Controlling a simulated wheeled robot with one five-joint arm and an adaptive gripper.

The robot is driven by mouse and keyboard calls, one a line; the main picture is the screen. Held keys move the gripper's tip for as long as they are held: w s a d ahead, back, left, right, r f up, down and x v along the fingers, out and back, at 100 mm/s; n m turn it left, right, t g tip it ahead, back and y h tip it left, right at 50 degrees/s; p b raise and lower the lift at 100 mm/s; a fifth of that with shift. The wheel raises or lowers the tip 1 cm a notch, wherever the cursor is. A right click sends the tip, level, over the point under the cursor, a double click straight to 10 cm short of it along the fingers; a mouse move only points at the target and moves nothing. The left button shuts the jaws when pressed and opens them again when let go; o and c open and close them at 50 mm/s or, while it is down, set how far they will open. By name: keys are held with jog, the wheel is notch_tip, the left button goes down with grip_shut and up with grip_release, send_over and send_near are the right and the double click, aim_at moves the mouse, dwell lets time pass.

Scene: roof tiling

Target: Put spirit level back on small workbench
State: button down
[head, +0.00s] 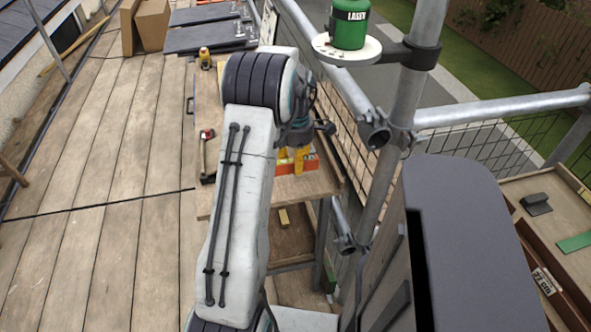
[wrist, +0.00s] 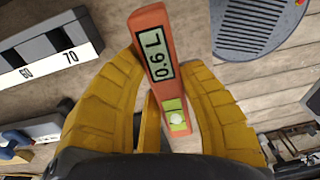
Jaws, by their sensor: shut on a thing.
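The spirit level is an orange-red bar with a digital display and a yellow-green vial; it shows clearly in the wrist view (wrist: 151,38). My gripper (wrist: 163,70) has yellow fingers on both sides of it and is shut on it. In the head view the level (head: 311,165) shows partly below my gripper (head: 292,160), over the right part of the small wooden workbench (head: 228,190). My arm hides part of the level and much of the bench top. I cannot tell whether the level touches the bench.
A clamp-like tool (head: 207,157) lies on the bench's left side, and a yellow tool (head: 205,58) is at its far end. A green canister (head: 350,25) stands on a round plate by the scaffold pole (head: 402,95). Planks (head: 110,170) at left are clear.

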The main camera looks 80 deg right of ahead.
aim_at(295, 179)
jog(key=shift+f+p, duration=0.75)
jog(key=shift+f, duration=1.3)
jog(key=shift+f, duration=0.15)
jog(key=c, duration=0.9)
grip_release()
jog(key=shift+o, duration=0.2)
